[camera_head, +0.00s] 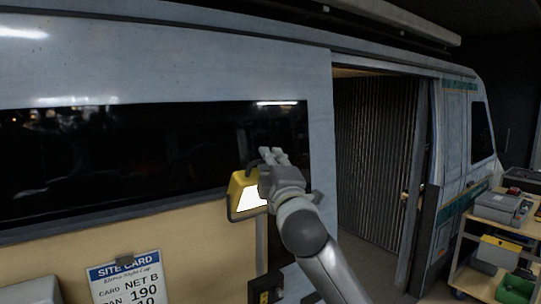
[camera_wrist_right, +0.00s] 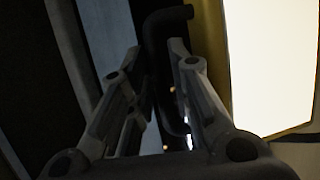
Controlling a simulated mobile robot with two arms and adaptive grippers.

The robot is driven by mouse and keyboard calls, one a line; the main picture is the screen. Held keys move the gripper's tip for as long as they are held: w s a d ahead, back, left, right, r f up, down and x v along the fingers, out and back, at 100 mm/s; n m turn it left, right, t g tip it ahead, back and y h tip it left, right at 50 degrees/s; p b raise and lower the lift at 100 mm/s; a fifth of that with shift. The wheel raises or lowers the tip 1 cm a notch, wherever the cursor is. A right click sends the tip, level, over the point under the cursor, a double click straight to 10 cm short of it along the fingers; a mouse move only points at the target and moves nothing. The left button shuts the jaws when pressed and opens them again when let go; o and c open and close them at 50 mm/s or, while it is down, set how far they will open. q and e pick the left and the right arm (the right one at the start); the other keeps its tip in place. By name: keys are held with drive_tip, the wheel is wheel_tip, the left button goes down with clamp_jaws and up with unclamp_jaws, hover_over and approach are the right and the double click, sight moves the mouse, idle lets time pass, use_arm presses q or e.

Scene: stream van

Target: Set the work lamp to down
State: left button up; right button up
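In the right wrist view, the lit face of the lamp (camera_wrist_right: 270,65) fills the right side. A dark bent bar (camera_wrist_right: 158,35) beside the lamp's yellow edge lies between the two fingers of my right gripper (camera_wrist_right: 154,55). The fingers are apart; I cannot tell whether either touches the bar. My left gripper is not in view.
A site card (camera_head: 127,284) hangs on the tan panel at lower left. The van's doorway (camera_head: 375,150) is open to the right. A cart (camera_head: 470,262) with cases and a green bin (camera_head: 515,290) stands at far right. A dark box (camera_head: 265,289) sits below the lamp.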

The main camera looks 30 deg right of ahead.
drive_tip(key=shift+w, duration=0.25)
clamp_jaws()
